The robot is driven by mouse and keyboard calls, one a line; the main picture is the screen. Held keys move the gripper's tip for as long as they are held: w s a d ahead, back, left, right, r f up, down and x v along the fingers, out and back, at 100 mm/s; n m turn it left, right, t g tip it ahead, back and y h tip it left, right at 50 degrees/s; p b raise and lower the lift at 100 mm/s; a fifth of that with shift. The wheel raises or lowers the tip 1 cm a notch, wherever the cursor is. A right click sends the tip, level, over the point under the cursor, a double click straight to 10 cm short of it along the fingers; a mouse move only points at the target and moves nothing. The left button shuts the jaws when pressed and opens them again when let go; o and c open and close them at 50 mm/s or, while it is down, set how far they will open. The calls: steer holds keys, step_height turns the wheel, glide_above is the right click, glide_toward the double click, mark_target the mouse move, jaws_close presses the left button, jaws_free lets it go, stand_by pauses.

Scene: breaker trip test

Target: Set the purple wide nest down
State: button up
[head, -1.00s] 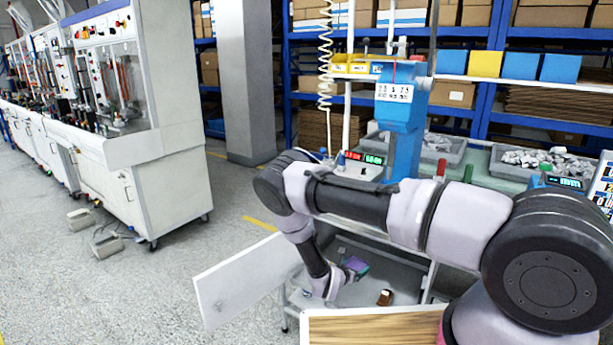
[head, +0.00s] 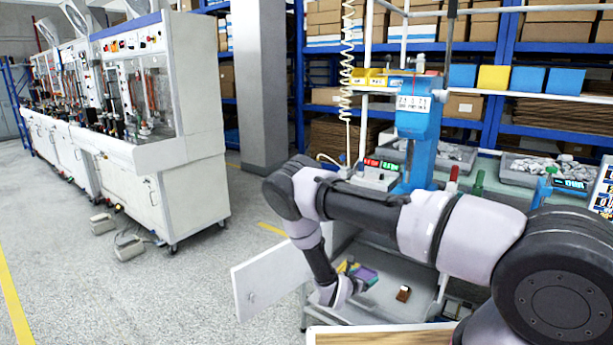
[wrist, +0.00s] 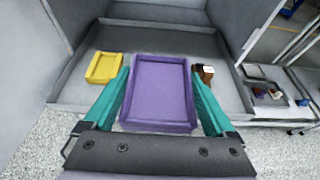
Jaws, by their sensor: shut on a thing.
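The purple wide nest (wrist: 161,90) is a shallow rectangular tray with a raised rim. My gripper (wrist: 163,100) is shut on it, with a teal finger against each long side in the wrist view. In the head view the purple nest (head: 366,274) shows small beside my gripper (head: 350,284), low at the open cabinet. The nest is over the front part of the grey cabinet floor (wrist: 215,52). I cannot tell whether its underside touches that floor.
A yellow tray (wrist: 104,67) lies left of the nest on the cabinet floor. A small brown item with a white top (wrist: 205,73) stands close to its right. Cabinet walls rise on both sides, and an open white door (head: 279,272) stands at the left.

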steer(key=w+d+r+m+g+h, duration=0.1)
steer(key=d+r+m+h, duration=0.15)
steer(key=r, duration=1.45)
step_height(320, 180, up, 13)
steer(key=g, duration=0.2)
glide_above(371, 274)
steer(key=s+d, duration=0.4)
steer(key=d, duration=0.1)
steer(key=shift+d+f+m, duration=0.15)
steer(key=shift+m, duration=0.1)
steer(key=shift+t, duration=0.3)
